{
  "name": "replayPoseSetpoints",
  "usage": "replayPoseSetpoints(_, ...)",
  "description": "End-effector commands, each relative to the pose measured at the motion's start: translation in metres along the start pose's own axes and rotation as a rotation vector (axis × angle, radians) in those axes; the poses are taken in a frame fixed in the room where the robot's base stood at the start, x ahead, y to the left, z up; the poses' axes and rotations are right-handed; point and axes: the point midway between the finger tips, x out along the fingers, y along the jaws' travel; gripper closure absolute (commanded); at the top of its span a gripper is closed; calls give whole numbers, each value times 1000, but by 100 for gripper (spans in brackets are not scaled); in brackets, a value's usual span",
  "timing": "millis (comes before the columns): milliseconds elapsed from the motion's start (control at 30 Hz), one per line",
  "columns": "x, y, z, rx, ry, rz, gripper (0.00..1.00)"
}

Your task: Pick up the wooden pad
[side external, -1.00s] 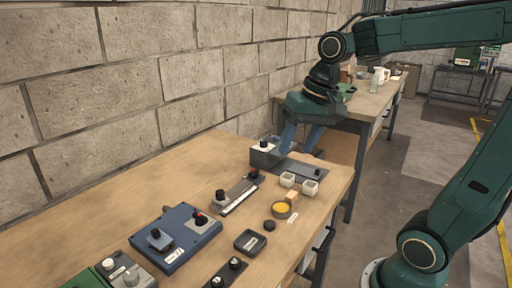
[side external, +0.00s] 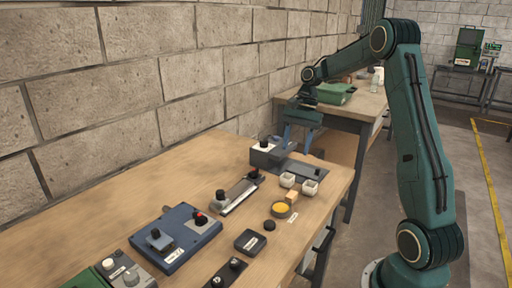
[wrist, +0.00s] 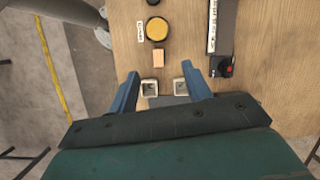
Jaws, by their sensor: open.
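The wooden pad (side external: 292,197) is a small tan block on the near bench, just behind a round dish with a yellow top (side external: 281,209). In the wrist view the pad (wrist: 158,58) lies beyond the fingertips, roughly centred between them. My gripper (side external: 298,150) hangs above the far end of the bench, apart from the pad. Its blue fingers are spread wide and empty, as the wrist view also shows (wrist: 160,75). The pad is not hidden in either view.
Two white cups (side external: 287,180) (side external: 310,187) stand close to the pad. A grey box with a black knob (side external: 264,152) and a dark plate (side external: 302,169) lie behind them. Bare wood is free at left.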

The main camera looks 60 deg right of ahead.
Motion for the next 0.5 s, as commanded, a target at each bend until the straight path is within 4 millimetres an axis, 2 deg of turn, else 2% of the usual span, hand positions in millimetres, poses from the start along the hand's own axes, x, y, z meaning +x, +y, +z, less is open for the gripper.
replayPoseSetpoints(33,6,4,-14,41,-17,5,51)
replayPoseSetpoints(200,18,13,-43,138,-55,14,51)
replayPoseSetpoints(333,22,17,-53,175,-67,18,51)
replayPoseSetpoints(500,23,18,-56,183,-71,19,51)
